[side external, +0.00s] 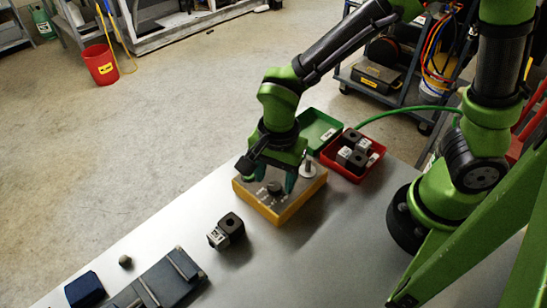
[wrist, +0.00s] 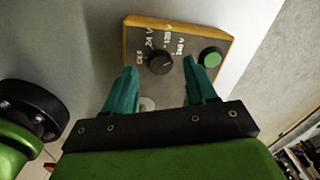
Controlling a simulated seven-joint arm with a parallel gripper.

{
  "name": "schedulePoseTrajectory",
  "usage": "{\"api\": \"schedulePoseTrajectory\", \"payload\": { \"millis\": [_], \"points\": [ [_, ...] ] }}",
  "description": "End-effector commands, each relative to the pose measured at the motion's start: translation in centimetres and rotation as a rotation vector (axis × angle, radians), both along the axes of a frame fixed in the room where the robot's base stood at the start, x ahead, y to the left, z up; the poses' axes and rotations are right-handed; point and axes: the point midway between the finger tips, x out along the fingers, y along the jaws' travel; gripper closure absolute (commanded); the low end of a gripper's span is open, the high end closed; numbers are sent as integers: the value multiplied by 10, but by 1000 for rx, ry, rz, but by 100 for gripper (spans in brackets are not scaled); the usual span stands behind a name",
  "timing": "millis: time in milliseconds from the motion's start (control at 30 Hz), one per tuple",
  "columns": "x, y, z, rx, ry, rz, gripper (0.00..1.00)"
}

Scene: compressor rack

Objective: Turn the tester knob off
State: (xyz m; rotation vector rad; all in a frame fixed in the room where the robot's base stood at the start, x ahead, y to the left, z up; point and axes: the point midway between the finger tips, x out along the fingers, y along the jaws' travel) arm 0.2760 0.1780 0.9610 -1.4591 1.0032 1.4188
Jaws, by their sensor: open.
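The tester (side external: 292,207) is a yellow box with a grey top on the metal table. Its black round knob (wrist: 160,62) has white markings around it, with 24 V, 120 V and 240 V legible and a smaller one at the left that looks like OFF. I cannot tell which marking the knob points to. The knob also shows in the side external view (side external: 274,187). My gripper (wrist: 162,68) is open over the tester, its teal fingers on either side of the knob and apart from it in the wrist view. I cannot tell its exact height above the face.
A green button (wrist: 210,57) sits right of the knob. A red bin (side external: 345,170) of dark blocks and a green tray (side external: 318,130) stand behind the tester. A dark block (side external: 231,226) lies in front left.

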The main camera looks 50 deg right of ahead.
Motion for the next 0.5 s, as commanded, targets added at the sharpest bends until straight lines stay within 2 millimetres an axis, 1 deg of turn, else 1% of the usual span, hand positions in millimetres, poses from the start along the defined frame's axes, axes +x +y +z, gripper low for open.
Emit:
{"api": "schedulePoseTrajectory", "payload": {
  "millis": [33, 200, 500],
  "points": [
    [0, 0, -7, -2, 3, 0, 44],
    [1, 0, -19, 0, 1, -1, 44],
    [1, 0, -21, 1, -1, 0, 44]
  ]
}}
